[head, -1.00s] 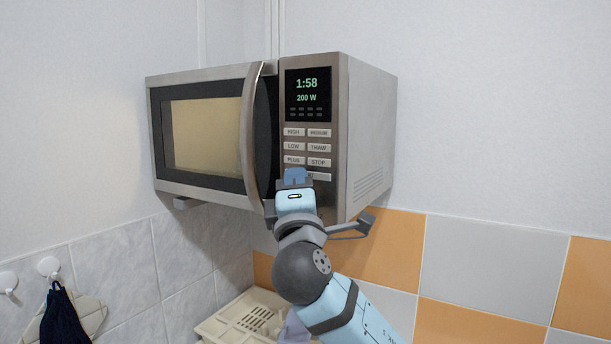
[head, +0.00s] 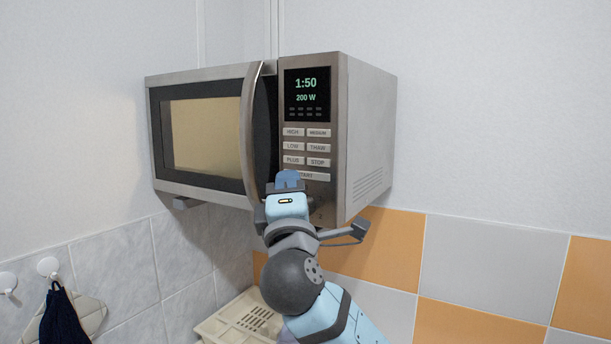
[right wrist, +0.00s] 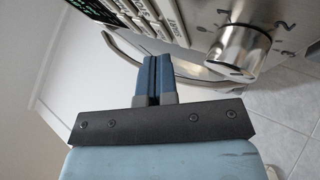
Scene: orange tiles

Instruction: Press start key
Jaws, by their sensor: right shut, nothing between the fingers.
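The microwave (head: 368,130) hangs in the corner, its door shut and its display (head: 306,91) lit with 1:50 and 200 W. The start key (head: 316,177) is the wide key at the bottom of the keypad; its left end is partly behind my right gripper (head: 288,178). The start key also shows in the right wrist view (right wrist: 174,22), at the top. My right gripper (right wrist: 154,60) is shut and empty, its blue fingertips together. In the right wrist view the fingertips show below and left of the start key, apart from it in the picture. My left gripper is not in view.
A silver knob (right wrist: 238,48) sits on the panel close to the start key. The curved door handle (head: 251,135) stands out just left of my right gripper. A cream rack (head: 232,322) is below, and a dark cloth (head: 64,315) hangs at the lower left.

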